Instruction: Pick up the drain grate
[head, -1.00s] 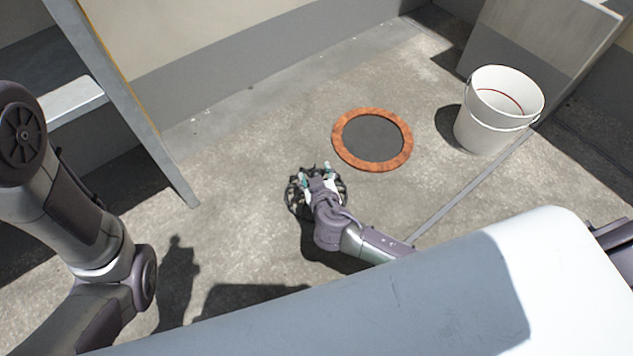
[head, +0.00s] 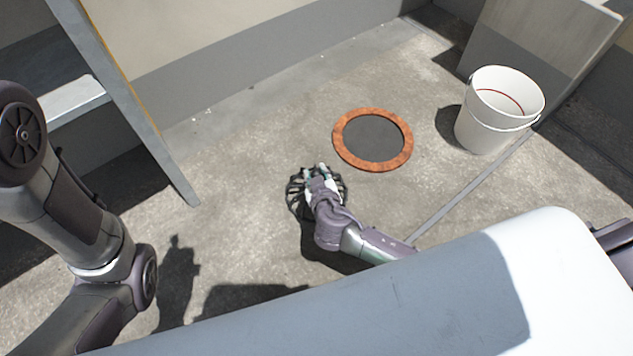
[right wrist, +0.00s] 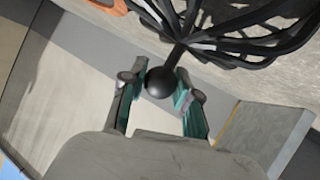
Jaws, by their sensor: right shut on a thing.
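In the right wrist view the grate (right wrist: 235,42) spreads across the top, with a stem ending in a round black knob (right wrist: 160,82). My right gripper (right wrist: 161,88) is shut on this knob, one green-padded finger on each side. In the head view my right gripper (head: 321,171) is over the grate. Of my left arm only links show at the left edge of the head view; its gripper is out of the picture.
An orange-brown ring with a dark centre (head: 341,153) lies on the floor just beyond the grate. A white bucket (head: 487,128) stands at the right. A grey panel (head: 140,110) leans at the left. Bare concrete (head: 240,150) lies left of the ring.

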